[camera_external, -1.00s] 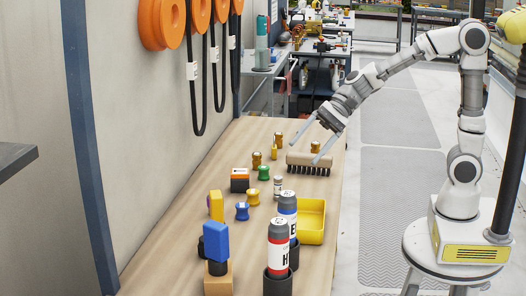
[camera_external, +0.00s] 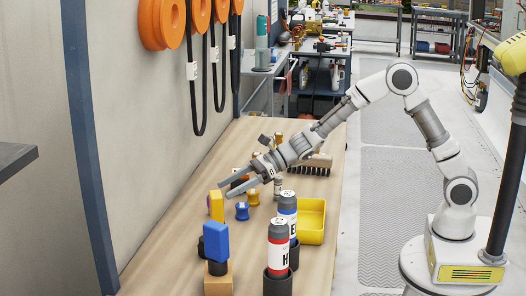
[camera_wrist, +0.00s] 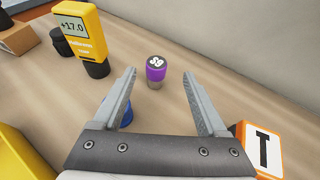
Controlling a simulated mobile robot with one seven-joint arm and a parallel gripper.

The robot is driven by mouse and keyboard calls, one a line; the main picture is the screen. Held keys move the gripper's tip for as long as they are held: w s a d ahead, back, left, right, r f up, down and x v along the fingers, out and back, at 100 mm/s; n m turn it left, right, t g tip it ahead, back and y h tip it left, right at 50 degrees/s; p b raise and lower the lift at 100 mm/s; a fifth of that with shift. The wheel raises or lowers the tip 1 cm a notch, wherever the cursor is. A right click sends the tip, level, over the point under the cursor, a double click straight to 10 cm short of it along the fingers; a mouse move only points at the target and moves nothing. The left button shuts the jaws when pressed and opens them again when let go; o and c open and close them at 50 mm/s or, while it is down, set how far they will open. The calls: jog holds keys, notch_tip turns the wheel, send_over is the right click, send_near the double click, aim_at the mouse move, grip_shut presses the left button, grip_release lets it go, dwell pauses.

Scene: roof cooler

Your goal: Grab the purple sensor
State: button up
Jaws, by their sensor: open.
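The purple sensor (camera_wrist: 155,72) is a small upright cylinder with a purple body and a dark top marked "S9". It stands on the wooden bench in the wrist view, beyond my gripper (camera_wrist: 159,78) and roughly centred between the two fingertips. My gripper is open, with nothing between its fingers. In the external view my gripper (camera_external: 226,188) reaches left over the bench, near the wall.
A yellow meter (camera_wrist: 80,35) stands to the left in the wrist view. A blue piece (camera_wrist: 126,115) shows partly behind the left finger, and an orange-white block marked T (camera_wrist: 263,150) is at lower right. In the external view, a yellow bin (camera_external: 312,222) and labelled canisters (camera_external: 279,244) stand nearby.

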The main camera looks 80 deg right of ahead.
aim_at(203, 216)
jog(key=x, duration=0.4)
jog(key=shift+w+a+f, duration=0.1)
jog(key=shift+w, duration=0.05)
jog(key=x, duration=0.2)
jog(key=b+x, duration=0.1)
jog(key=x, duration=0.1)
jog(key=shift+s+a+f, duration=0.2)
jog(key=shift+a+f, duration=0.05)
jog(key=shift+f, duration=0.05)
jog(key=shift+w+a+f, duration=0.15)
jog(key=shift+w+a, duration=0.1)
jog(key=shift+w, duration=0.2)
grip_shut()
